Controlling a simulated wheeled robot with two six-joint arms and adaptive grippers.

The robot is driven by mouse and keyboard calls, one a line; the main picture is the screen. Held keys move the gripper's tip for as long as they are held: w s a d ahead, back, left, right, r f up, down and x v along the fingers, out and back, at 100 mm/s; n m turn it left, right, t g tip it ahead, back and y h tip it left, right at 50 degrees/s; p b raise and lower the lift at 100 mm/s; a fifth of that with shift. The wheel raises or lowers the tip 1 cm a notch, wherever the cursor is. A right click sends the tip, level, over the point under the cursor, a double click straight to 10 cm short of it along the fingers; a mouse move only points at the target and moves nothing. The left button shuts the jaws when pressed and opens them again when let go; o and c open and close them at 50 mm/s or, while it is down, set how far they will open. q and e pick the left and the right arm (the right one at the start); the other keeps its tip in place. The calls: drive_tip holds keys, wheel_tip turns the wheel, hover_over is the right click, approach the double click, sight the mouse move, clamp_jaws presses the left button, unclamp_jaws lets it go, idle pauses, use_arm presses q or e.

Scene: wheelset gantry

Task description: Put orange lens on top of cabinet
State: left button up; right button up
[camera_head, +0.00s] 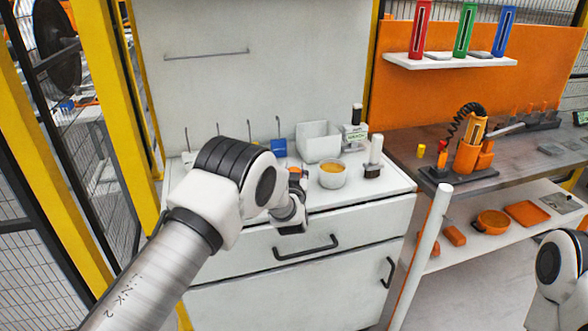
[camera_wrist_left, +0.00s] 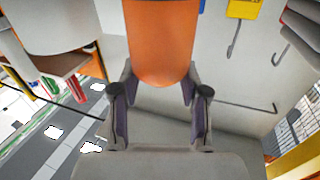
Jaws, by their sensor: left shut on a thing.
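My left gripper (camera_head: 297,184) is over the front part of the white cabinet (camera_head: 345,215) in the head view. The left wrist view shows its two fingers (camera_wrist_left: 160,92) shut on the orange lens (camera_wrist_left: 160,42), a smooth, rounded orange piece that extends beyond the fingertips. In the head view only a small bit of orange (camera_head: 295,171) shows by the fingers, mostly hidden by my wrist. I cannot tell whether the lens touches the cabinet top. My right gripper is out of the picture; only part of my right arm shows at the lower right.
A white bowl with orange content (camera_head: 332,178) stands just right of my left gripper. A white-handled tool (camera_head: 374,155), a white bin (camera_head: 318,142) and a blue item (camera_head: 278,147) stand nearby. Hooks line the back. A grey workbench (camera_head: 510,155) and a white post (camera_head: 425,245) are to the right.

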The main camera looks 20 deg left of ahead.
use_arm(q)
drive_tip(key=shift+s+f, duration=0.1)
drive_tip(key=shift+f, duration=0.05)
drive_tip(key=o, duration=1.2)
drive_tip(key=b+v, duration=0.2)
drive_tip(key=v, duration=1)
drive_tip(key=s+f+g, duration=0.1)
drive_tip(key=f, duration=0.2)
drive_tip(key=s+a+f+g, duration=0.1)
drive_tip(key=s+f, duration=0.1)
drive_tip(key=f, duration=0.1)
drive_tip(key=s+a+f+g, duration=0.1)
drive_tip(key=f, duration=0.2)
drive_tip(key=shift+s+a+m+h, duration=0.15)
drive_tip(key=shift+s+m+h, duration=0.2)
drive_tip(key=shift+m+h, duration=0.05)
drive_tip(key=s+a+f+g+h, duration=0.25)
drive_tip(key=s+f+g, duration=0.65)
drive_tip(key=s+f, duration=1.05)
drive_tip(key=s+g, duration=0.2)
drive_tip(key=s, duration=0.4)
drive_tip(key=s+f+g+h, duration=0.1)
drive_tip(key=s, duration=0.6)
drive_tip(key=s+m+g, duration=0.1)
drive_tip(key=s+g, duration=0.1)
drive_tip(key=s, duration=0.5)
drive_tip(key=shift+s+d+f+g+h, duration=0.1)
drive_tip(key=shift+d+f+g+h, duration=0.1)
drive_tip(key=shift+g+h, duration=0.1)
